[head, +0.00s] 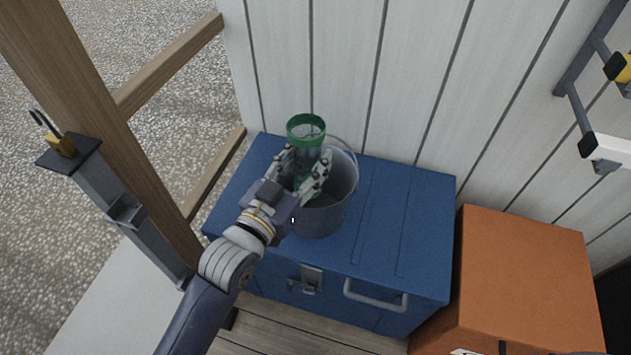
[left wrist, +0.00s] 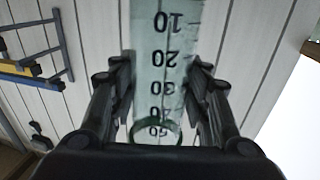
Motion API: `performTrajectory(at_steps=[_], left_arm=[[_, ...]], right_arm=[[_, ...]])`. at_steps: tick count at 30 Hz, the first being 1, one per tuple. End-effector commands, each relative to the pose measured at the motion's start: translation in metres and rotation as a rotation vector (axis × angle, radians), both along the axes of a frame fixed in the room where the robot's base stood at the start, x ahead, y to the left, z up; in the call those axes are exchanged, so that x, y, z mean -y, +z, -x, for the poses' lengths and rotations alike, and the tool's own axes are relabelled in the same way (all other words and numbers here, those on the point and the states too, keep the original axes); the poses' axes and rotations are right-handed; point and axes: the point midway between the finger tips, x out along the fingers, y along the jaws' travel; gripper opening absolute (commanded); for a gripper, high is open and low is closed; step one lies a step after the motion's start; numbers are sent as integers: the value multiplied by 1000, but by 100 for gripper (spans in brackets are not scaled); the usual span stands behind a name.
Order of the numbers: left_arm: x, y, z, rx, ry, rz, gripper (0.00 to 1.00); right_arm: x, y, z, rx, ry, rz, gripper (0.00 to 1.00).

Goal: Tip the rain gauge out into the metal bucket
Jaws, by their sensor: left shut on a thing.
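The rain gauge (head: 306,130) is a clear tube with a green rim, and it also shows in the left wrist view (left wrist: 166,45) with black numbers on its side. My left gripper (head: 307,169) is shut on it, with a finger on each side of the tube. In the head view the rim is at the top and looks open. The grey metal bucket (head: 322,218) stands upright under and behind my gripper, its handle at the back. The gauge is held over the bucket's back left. Any water in the gauge is not clear. My right gripper is not in view.
The bucket stands on a blue chest (head: 400,215) against a white plank wall (head: 420,80). An orange box (head: 530,270) is to the right. A wall rack (head: 590,60) is upper right. The chest's right half is clear.

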Motion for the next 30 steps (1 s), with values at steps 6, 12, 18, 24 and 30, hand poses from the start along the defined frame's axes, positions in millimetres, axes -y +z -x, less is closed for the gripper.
performTrajectory(at_steps=[6, 12, 18, 24, 30], left_arm=[[51, -57, -7, 3, -174, -5, 17], [70, -82, -9, 2, -248, -1, 17], [75, -89, -10, 2, -270, 1, 17], [75, -88, -9, 1, -271, 2, 17], [74, -86, -9, -18, -269, 14, 17]], right_arm=[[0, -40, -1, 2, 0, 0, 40], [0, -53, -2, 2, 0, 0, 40], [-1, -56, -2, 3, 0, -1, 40], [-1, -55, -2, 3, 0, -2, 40], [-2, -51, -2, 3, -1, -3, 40]])
